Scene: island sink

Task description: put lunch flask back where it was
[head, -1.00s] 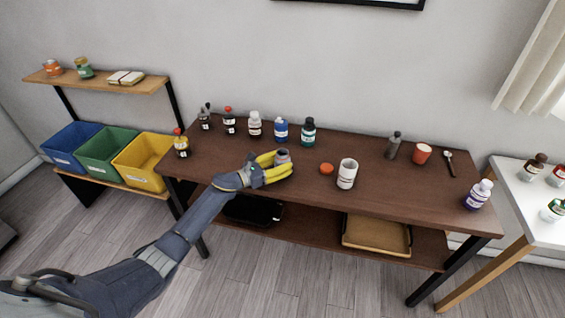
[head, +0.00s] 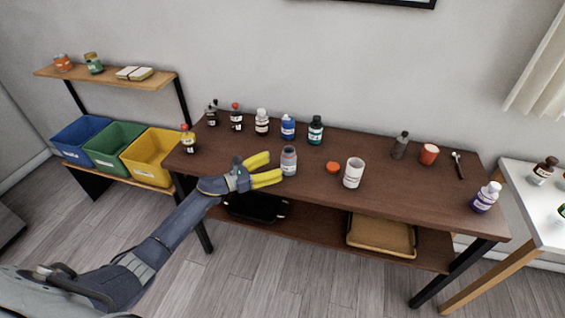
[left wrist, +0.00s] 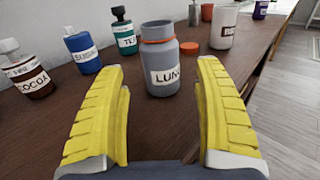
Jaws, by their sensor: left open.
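The lunch flask (head: 289,162) is a grey jar standing upright on the brown table, near the middle. In the left wrist view the flask (left wrist: 172,78) shows a label starting "LUN" and an orange ring at its neck. My left gripper (head: 272,168) is open just left of the flask, its yellow fingers pointing at it. In the left wrist view the flask stands beyond the fingertips, with clear space between, and nothing is held. My right gripper is not in view.
An orange lid (head: 333,167) and a white canister (head: 353,173) stand right of the flask. Several bottles line the table's back edge, including a blue one (head: 288,128) and a teal one (head: 316,132). A dark bottle (head: 400,146), red cup (head: 429,155) and spoon (head: 458,165) are farther right.

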